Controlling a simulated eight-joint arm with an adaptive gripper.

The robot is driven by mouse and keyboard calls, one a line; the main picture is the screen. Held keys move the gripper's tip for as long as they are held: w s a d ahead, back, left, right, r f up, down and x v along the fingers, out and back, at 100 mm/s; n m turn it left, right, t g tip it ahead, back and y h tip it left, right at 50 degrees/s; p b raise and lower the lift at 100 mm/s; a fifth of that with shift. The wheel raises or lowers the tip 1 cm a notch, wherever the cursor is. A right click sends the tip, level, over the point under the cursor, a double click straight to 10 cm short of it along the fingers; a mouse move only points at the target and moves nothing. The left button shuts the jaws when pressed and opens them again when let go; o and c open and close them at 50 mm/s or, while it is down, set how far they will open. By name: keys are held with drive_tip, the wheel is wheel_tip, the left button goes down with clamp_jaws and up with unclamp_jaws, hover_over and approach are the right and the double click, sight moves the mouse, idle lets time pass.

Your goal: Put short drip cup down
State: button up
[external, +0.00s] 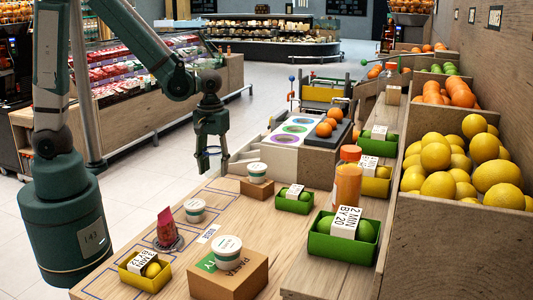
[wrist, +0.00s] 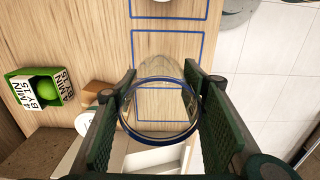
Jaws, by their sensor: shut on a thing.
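The short drip cup (wrist: 160,105) is a clear cup with a blue rim. In the wrist view it sits between the two dark green fingers of my gripper (wrist: 162,110), which is shut on it. In the external view my gripper (external: 211,168) hangs above the far left edge of the wooden counter (external: 257,212), and the cup's blue rim (external: 208,152) shows faintly between the fingers. In the wrist view, blue outlined rectangles (wrist: 170,30) on the counter lie beneath and beyond the cup. The clear cup body is hard to make out.
A white lidded tub (external: 195,207), a red pouch (external: 166,227) and a yellow crate (external: 147,272) stand along the counter's left side. A cardboard box (external: 231,278) and green crates (external: 341,245) stand nearer the right. An orange bottle (external: 347,185) stands behind.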

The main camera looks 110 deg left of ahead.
hover_over(216, 200)
drive_tip(key=shift+a+f+b, duration=0.15)
drive_tip(key=shift+f+b, duration=0.2)
drive_tip(key=shift+f, duration=2.3)
drive_tip(key=shift+f, duration=0.1)
drive_tip(key=shift+f+b, duration=0.35)
drive_tip(key=shift+f, duration=1.65)
drive_tip(key=shift+f, duration=0.2)
drive_tip(key=o, duration=0.9)
drive_tip(key=shift+r, duration=0.25)
drive_tip(key=shift+r+p, duration=0.85)
drive_tip(key=shift+r, duration=5.1)
